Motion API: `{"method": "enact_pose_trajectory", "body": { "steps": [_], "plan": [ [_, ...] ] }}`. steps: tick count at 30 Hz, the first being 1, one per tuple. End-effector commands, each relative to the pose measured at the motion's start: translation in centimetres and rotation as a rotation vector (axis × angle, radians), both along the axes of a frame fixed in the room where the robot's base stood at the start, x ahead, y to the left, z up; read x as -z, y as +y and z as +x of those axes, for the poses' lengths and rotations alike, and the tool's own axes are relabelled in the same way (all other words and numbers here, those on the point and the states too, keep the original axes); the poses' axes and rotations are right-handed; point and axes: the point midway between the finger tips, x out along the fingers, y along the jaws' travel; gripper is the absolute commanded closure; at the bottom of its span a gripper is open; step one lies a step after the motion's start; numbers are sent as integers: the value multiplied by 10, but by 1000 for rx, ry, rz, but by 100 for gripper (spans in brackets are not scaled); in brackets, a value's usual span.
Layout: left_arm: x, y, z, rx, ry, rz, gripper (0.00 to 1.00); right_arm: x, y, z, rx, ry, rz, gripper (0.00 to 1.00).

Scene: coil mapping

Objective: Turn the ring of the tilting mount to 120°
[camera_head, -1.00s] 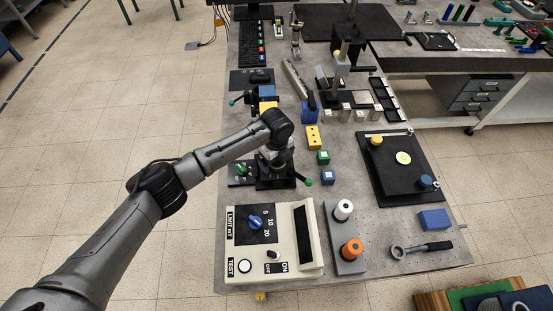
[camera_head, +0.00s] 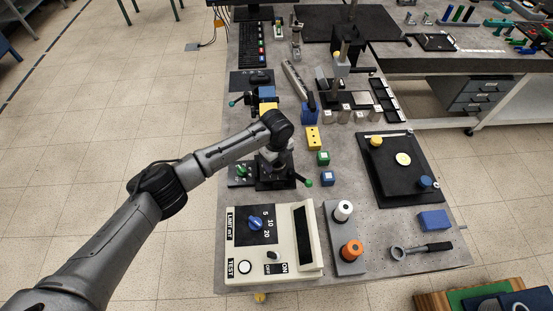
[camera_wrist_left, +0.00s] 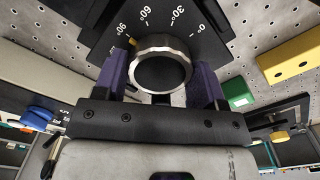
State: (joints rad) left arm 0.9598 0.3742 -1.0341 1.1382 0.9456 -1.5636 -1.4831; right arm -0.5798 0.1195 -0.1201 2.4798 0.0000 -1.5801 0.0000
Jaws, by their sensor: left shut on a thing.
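The tilting mount (camera_head: 272,183) is a black device on the bench, partly hidden under my left arm in the head view. In the left wrist view its black dial plate (camera_wrist_left: 212,52) carries white marks from 0° to 90°. Its silver ring (camera_wrist_left: 160,66) has a dark centre, and a small yellow mark shows at its edge near the 90° label. My left gripper (camera_wrist_left: 158,84) has its purple fingers on opposite sides of the ring, shut on it. In the head view the left gripper (camera_head: 270,158) is mostly hidden by the wrist. My right gripper is not in view.
A cream control box (camera_head: 275,243) stands in front of the mount. A green block (camera_head: 322,158), a blue block (camera_head: 328,178) and a yellow block (camera_head: 313,138) sit to its right. A black board (camera_head: 400,185) lies further right. Open floor is on the left.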

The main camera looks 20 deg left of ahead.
Motion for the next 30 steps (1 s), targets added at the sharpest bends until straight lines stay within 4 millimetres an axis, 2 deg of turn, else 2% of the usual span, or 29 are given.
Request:
{"method": "enact_pose_trajectory", "body": {
  "steps": [15,21,30],
  "plan": [
    [-5,0,-1,-297,3,-1,59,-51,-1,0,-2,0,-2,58],
    [-3,-1,-1,-411,3,-1,59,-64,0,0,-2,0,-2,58],
    [-2,-1,0,-501,2,-1,59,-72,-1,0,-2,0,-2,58]
  ]
}}
